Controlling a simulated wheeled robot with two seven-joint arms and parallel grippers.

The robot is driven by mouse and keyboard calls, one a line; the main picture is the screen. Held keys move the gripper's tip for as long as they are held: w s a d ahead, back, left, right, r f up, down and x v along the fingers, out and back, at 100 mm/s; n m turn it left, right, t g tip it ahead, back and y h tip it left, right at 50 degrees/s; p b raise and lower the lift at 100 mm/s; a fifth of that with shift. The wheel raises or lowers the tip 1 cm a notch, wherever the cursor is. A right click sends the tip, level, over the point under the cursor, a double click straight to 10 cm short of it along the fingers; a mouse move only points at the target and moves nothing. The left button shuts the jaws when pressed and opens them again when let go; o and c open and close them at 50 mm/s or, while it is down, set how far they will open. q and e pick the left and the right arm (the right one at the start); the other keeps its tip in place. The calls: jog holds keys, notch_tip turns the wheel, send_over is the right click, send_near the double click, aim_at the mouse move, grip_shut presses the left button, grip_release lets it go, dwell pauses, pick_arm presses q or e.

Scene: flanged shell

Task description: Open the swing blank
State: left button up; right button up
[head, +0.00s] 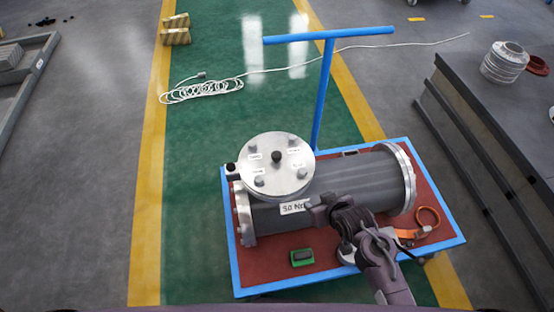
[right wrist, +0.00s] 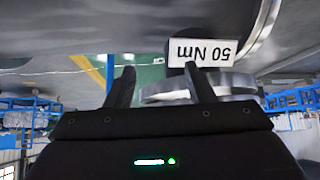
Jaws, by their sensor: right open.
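The swing blank looks to be the round silver disc (head: 265,172) on top of the grey shell (head: 345,185), at its left end. It has a dark knob (head: 276,156) in the middle and several bolts with small white labels around it. It lies flat; I cannot tell whether there is a gap under it. My right gripper (head: 318,208) is open and empty, just right of the "50 Nm" label (head: 295,207) and to the lower right of the disc. In the right wrist view, the open fingers (right wrist: 160,82) show near the upside-down label (right wrist: 203,52).
The shell lies on a blue-edged cart (head: 232,265) with a red top and a blue T-handle (head: 328,80). A green item (head: 302,258) and an orange strap (head: 425,222) lie on the cart. A grey bench (head: 500,120) stands at right. A white cable (head: 205,90) lies on the green floor.

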jog(key=shift+n+t+y, duration=0.4)
jog(key=shift+t+y, duration=0.2)
jog(key=shift+t, duration=0.3)
jog(key=w+r, duration=0.1)
jog(key=r, duration=0.1)
jog(key=w+a+r+b, duration=0.1)
jog(key=r, duration=0.1)
jog(key=w+a+r, duration=0.1)
jog(key=r, duration=0.2)
jog(key=shift+a, duration=0.1)
jog(key=n+t+y, duration=0.1)
jog(key=t+y, duration=0.1)
jog(key=y, duration=0.1)
send_near(280, 157)
jog(key=x, duration=0.3)
jog(key=shift+w+a+f, duration=0.1)
jog(key=shift+w+f, duration=0.15)
jog(key=shift+w, duration=0.05)
jog(key=shift+w+a+n, duration=0.2)
jog(key=shift+a+n, duration=0.05)
jog(key=shift+n, duration=0.05)
jog(key=b+x, duration=0.1)
jog(key=x, duration=0.6)
jog(key=shift+w+a+f, duration=0.1)
jog(key=shift+a, duration=0.05)
pick_arm(q)
jog(key=w, duration=0.3)
jog(key=shift+w+d+f, duration=0.1)
jog(key=shift+d+f, duration=0.15)
jog(key=shift+d, duration=0.05)
